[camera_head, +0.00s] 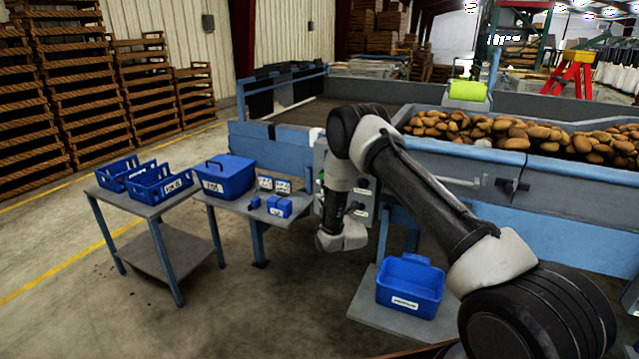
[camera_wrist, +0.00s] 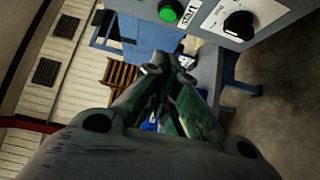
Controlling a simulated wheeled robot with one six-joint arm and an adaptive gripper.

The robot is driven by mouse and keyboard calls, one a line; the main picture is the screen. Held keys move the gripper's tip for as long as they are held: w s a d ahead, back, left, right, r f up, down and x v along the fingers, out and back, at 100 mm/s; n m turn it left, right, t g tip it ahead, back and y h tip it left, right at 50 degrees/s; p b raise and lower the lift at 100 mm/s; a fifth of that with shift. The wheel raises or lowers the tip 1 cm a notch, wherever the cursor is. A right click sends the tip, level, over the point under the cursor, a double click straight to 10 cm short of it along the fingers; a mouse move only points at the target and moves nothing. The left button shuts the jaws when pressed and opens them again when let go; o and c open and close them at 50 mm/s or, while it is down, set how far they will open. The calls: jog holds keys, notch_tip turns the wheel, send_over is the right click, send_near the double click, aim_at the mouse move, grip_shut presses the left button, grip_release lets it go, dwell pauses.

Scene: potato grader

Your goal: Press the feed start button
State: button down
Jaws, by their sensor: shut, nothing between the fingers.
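The feed start button is a round green button (camera_wrist: 170,11) beside a "start" label at the top of the wrist view. It sits on a grey control panel (camera_wrist: 215,14). In the head view the panel (camera_head: 365,197) is partly hidden behind my arm. My gripper (camera_wrist: 174,66) is shut and empty, its fingertips together below the button in the wrist picture and apart from it. The fingers are not clearly seen in the head view.
A black rotary knob (camera_wrist: 238,23) is beside the label on the panel. A side table (camera_head: 235,202) with a blue toolbox (camera_head: 224,177) stands left of the panel. A blue crate (camera_head: 411,284) stands low at right. Potatoes fill the hopper behind my arm. Floor at front left is clear.

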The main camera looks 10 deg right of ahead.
jog(key=shift+w, duration=0.1)
jog(key=w, duration=1.3)
jog(key=shift+d, duration=0.4)
